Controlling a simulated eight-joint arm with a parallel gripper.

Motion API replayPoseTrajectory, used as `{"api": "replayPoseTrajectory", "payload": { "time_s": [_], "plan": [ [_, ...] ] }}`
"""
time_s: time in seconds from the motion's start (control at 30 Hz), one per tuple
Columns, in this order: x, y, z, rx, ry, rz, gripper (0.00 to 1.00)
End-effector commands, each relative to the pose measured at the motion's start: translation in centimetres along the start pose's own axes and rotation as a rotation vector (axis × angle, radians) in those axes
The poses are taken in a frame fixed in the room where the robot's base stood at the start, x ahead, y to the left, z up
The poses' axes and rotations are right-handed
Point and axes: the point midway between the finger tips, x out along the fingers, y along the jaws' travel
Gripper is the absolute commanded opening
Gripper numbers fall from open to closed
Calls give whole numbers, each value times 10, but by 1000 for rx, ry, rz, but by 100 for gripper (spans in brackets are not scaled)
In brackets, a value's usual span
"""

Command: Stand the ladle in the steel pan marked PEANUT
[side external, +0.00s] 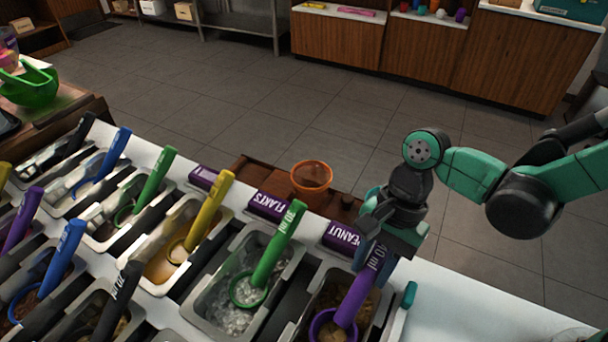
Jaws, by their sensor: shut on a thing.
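The ladle (357,292) has a purple handle and a purple cup. My gripper (374,249) is shut on the upper end of its handle, pointing down. The handle leans, with its cup low and toward the front of the picture. The cup is at the steel pan (313,288) behind whose far end the purple PEANUT label (342,237) stands. Brown crumbs show in this pan around the cup. I cannot tell whether the cup rests on them. The pan's near end is cut off by the picture's lower edge.
A green ladle (277,247) stands in the neighbouring pan at the FLAKES label (269,206). Several more pans with coloured ladles fill the left. An orange bowl (311,178) is behind the labels. A green-ended pale tool (408,296) lies right of the pan; white counter beyond is clear.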

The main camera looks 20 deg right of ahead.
Motion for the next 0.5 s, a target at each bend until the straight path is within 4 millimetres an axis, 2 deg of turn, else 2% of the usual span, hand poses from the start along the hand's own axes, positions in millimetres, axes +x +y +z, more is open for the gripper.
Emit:
{"api": "replayPoseTrajectory", "payload": {
  "time_s": [0.5],
  "plan": [
    [8, 0, -3, 0, 0, 0, 0]
  ]
}}
